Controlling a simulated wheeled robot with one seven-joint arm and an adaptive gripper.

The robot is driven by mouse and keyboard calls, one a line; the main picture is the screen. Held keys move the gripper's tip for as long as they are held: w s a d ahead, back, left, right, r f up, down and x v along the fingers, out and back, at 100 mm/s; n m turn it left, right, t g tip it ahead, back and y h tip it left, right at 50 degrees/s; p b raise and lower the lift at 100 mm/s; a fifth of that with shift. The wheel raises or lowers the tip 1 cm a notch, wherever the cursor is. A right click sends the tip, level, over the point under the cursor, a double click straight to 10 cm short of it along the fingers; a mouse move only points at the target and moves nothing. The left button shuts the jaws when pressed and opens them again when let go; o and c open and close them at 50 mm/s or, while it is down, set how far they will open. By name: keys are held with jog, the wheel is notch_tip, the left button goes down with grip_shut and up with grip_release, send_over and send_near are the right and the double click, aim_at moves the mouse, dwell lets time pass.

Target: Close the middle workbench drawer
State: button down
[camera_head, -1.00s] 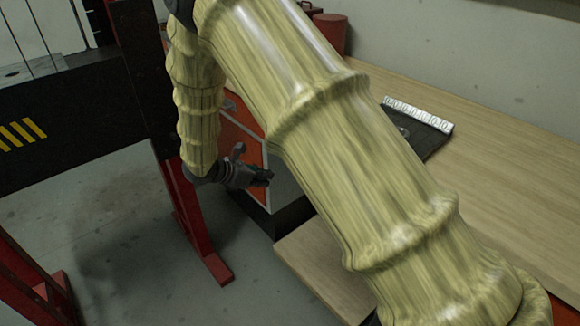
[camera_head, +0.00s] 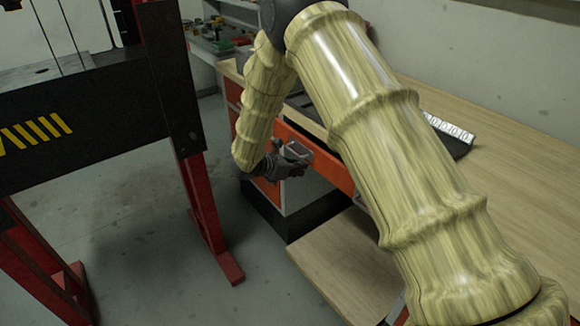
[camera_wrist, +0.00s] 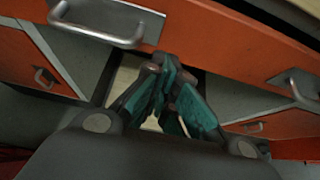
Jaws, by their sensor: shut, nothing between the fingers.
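The workbench has orange drawer fronts (camera_head: 332,168) under its wooden top. In the wrist view a long orange front (camera_wrist: 215,38) crosses the top, with a metal handle (camera_wrist: 105,35) at upper left and another handle (camera_wrist: 297,82) at right. I cannot tell for sure which front is the middle drawer or how far it stands out. My gripper (camera_head: 300,163) is close to the orange fronts in the head view. In the wrist view its teal fingers (camera_wrist: 167,90) are together and empty, at the lower edge of the long front. Contact cannot be told.
A lower orange drawer (camera_wrist: 25,58) shows at left in the wrist view. A red-legged machine frame (camera_head: 205,200) stands left of my arm. A low wooden board (camera_head: 345,262) lies below the bench. Open floor (camera_head: 150,240) lies between.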

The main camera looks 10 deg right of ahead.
aim_at(315, 165)
jog(key=shift+w+d+r+p, duration=0.1)
jog(key=shift+w+d+p, duration=0.2)
jog(key=shift+d, duration=0.5)
jog(key=shift+w+d+p, duration=0.1)
jog(key=shift+w+d, duration=0.3)
jog(key=shift+d, duration=0.4)
